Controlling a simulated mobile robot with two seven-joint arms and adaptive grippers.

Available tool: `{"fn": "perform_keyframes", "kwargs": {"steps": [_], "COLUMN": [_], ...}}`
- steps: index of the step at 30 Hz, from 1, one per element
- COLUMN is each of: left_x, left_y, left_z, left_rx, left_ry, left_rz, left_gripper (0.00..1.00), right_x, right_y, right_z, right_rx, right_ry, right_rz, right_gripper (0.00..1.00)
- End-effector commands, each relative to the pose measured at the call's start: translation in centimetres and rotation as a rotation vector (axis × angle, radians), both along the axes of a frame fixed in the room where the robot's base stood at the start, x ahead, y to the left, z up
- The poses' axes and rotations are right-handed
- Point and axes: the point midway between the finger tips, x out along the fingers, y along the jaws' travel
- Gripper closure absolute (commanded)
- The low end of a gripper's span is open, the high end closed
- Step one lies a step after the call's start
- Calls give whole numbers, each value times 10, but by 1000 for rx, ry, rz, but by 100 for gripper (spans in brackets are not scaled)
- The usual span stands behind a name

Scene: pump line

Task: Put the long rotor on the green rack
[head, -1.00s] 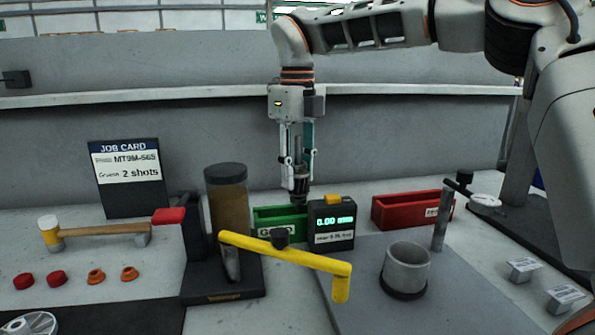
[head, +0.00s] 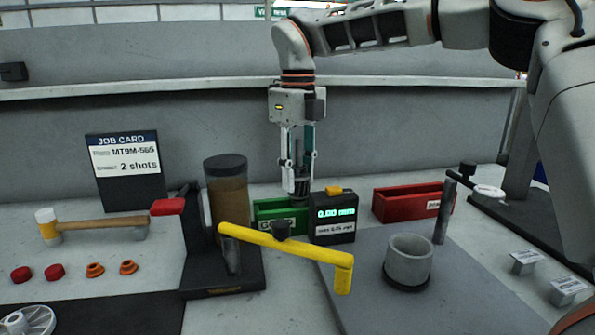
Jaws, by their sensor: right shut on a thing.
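My right gripper (head: 299,172) points straight down over the green rack (head: 266,212) at the back of the bench. It is shut on the long rotor (head: 299,186), a dark grey upright piece between its fingers. The rotor's lower end is at the rack's right part, partly hidden behind the black gauge box; I cannot tell if it touches the rack. My left gripper is not in view.
A black gauge (head: 333,216) reading 0.00 mm stands in front of the rack. A yellow bar (head: 290,248) crosses before it. A brown cylinder (head: 227,195) stands left, a red bin (head: 408,202) right. A grey cup (head: 408,262) stands on the mat.

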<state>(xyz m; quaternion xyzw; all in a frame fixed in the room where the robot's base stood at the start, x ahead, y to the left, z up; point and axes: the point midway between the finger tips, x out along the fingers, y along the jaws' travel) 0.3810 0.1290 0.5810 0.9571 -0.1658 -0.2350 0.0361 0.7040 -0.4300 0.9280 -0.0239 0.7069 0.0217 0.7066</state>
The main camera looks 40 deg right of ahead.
Motion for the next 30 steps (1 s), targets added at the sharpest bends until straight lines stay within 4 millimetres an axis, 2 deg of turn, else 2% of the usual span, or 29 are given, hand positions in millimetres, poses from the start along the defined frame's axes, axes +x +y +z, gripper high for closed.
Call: {"fn": "perform_keyframes", "kwargs": {"steps": [23, 24, 25, 30], "left_x": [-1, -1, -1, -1], "left_y": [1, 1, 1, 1], "left_z": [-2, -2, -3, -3], "left_rx": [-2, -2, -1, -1], "left_ry": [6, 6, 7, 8], "left_rz": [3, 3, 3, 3], "left_gripper": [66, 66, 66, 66], "right_x": [0, 0, 0, 0], "right_y": [0, 0, 0, 0], "right_z": [-15, -15, -15, -16], "right_rx": [0, 0, 0, 0], "right_ry": [-3, -3, -3, -1], "right_rz": [0, 0, 0, 1], "right_gripper": [100, 58, 51, 49]}}
